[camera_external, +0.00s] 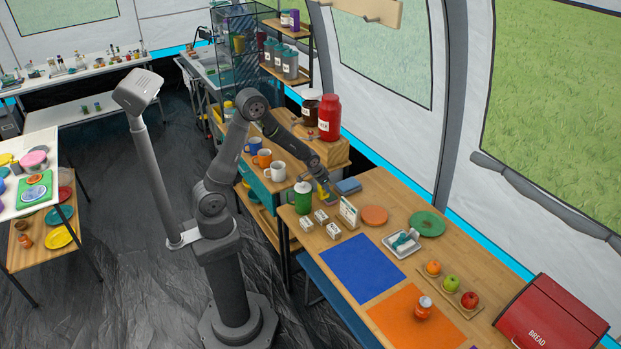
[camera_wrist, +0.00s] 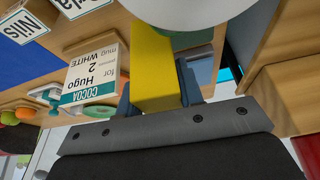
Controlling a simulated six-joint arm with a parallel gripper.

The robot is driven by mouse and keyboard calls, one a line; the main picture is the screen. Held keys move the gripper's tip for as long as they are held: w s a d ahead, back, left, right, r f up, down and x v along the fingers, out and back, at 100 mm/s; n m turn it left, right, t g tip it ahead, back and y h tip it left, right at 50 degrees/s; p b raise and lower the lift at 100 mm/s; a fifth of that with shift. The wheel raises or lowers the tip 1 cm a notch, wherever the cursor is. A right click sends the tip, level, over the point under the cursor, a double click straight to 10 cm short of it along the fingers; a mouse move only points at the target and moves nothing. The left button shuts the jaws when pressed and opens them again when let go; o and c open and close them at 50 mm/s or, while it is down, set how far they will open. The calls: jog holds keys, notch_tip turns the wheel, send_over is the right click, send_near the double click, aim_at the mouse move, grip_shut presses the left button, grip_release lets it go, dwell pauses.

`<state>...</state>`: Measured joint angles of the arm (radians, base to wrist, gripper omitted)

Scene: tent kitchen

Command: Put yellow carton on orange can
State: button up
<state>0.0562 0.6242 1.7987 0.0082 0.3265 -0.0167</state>
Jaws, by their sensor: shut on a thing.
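The yellow carton (camera_wrist: 153,62) is between the two fingers of my gripper (camera_wrist: 158,92) in the wrist view, and the gripper is shut on it. In the external view my gripper (camera_external: 325,190) is at the far left end of the wooden table, with a little of the yellow carton (camera_external: 321,187) showing. I cannot tell whether the carton touches the table. The orange can (camera_external: 423,308), with a pale band, stands upright on the orange mat near the front, far from my gripper.
A green canister (camera_external: 303,198), small white labelled boxes (camera_external: 321,216) and a recipe card (camera_external: 349,212) stand near my gripper. A blue mat (camera_external: 362,268) lies bare. A fruit board (camera_external: 452,292) and red bread box (camera_external: 552,315) are beyond the can.

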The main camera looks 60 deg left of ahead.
jog(key=s+d+m+h, duration=0.1)
jog(key=s+d+m, duration=0.15)
jog(key=d, duration=1.25)
jog(key=s+d+r+m+h, duration=0.1)
jog(key=s+d+m, duration=0.1)
jog(key=s+d, duration=0.55)
jog(key=s+d+r+m+g, duration=0.15)
jog(key=s+d, duration=0.25)
jog(key=d, duration=0.7)
jog(key=s+d+r+m+h, duration=0.1)
jog(key=s+d+m, duration=0.1)
jog(key=s+d, duration=0.5)
jog(key=shift+w+a+f, duration=0.2)
jog(key=shift+w+f, duration=1.7)
jog(key=shift+w, duration=0.2)
jog(key=shift+w+a+f, duration=0.15)
jog(key=shift+w+f, duration=1.7)
jog(key=shift+w, duration=0.25)
jog(key=shift+w+a+f, duration=0.2)
jog(key=shift+w+f, duration=1.7)
jog(key=shift+w, duration=0.2)
jog(key=shift+f, duration=0.1)
jog(key=o, duration=1)
jog(key=shift+c, duration=0.2)
